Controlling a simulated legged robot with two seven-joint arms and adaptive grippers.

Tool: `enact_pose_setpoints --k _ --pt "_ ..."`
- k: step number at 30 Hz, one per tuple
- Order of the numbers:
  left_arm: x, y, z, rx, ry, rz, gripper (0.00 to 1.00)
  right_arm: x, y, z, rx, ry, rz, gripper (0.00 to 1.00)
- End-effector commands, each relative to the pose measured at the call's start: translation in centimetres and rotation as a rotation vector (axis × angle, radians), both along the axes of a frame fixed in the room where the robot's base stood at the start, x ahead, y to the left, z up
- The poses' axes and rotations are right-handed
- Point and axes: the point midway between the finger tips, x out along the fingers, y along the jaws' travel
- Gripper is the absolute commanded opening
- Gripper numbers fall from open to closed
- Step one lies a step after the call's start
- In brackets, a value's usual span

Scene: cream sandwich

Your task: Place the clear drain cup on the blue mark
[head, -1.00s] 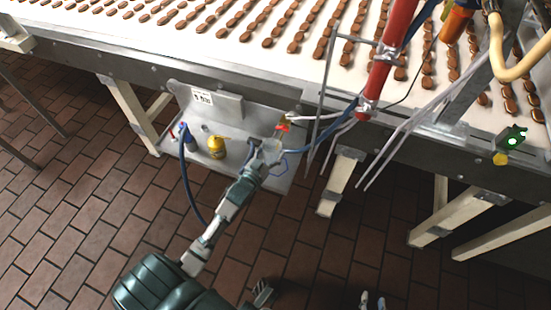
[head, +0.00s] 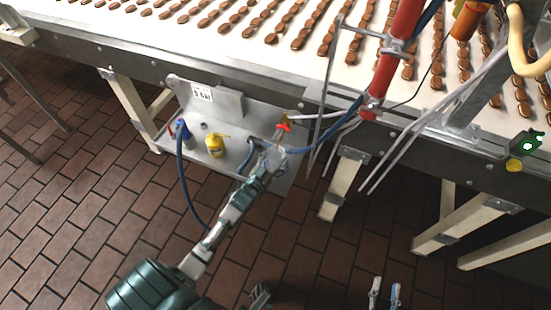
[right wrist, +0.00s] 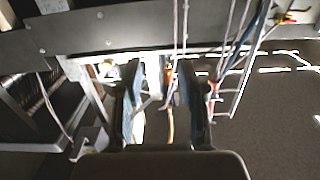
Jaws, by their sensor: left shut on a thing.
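My left gripper (head: 266,164) is at the right part of the metal shelf under the conveyor. It is shut on a small, pale, see-through thing that looks like the clear drain cup (head: 277,153); the fingers partly hide it. The cup is just below a red-handled valve (head: 282,127). I cannot tell whether it touches the shelf. I cannot make out the blue mark. My right gripper (head: 385,291) is at the bottom of the head view, open and empty, far from the shelf. Its spread fingers also show in the right wrist view (right wrist: 166,100).
Hoses run close to the left gripper. A red cylinder (head: 393,60) and thin rods hang right of the shelf. The brick floor (head: 70,200) is clear.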

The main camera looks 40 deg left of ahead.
Motion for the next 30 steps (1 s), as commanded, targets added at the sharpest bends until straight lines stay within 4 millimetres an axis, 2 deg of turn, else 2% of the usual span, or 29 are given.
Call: enact_pose_setpoints --k 1,3,13,16,20,30 --pt "0.0 -0.1 -0.1 -0.001 0.003 -0.001 0.76 0.0 -0.1 -0.1 0.0 0.001 0.0 0.4" --pt "0.0 -0.1 -0.1 -0.001 0.002 -0.001 0.93 0.0 -0.1 -0.1 -0.001 0.002 0.0 0.4" --pt "-0.1 0.3 -0.2 -0.005 0.002 -0.001 0.93 0.1 0.2 -0.1 -0.005 0.005 0.0 0.4" --pt "-0.7 0.2 -0.1 -0.005 0.002 -0.001 0.93 0.1 0.2 -0.1 -0.008 0.018 0.0 0.4" --pt "-2.9 -0.1 0.2 -0.005 0.001 -0.001 0.93 -0.5 -0.2 -1.4 -0.039 0.115 -0.003 0.4" --pt "-10.0 -0.7 0.6 -0.003 0.001 -0.001 0.93 -2.7 -1.4 -5.1 -0.111 0.382 -0.01 0.4"
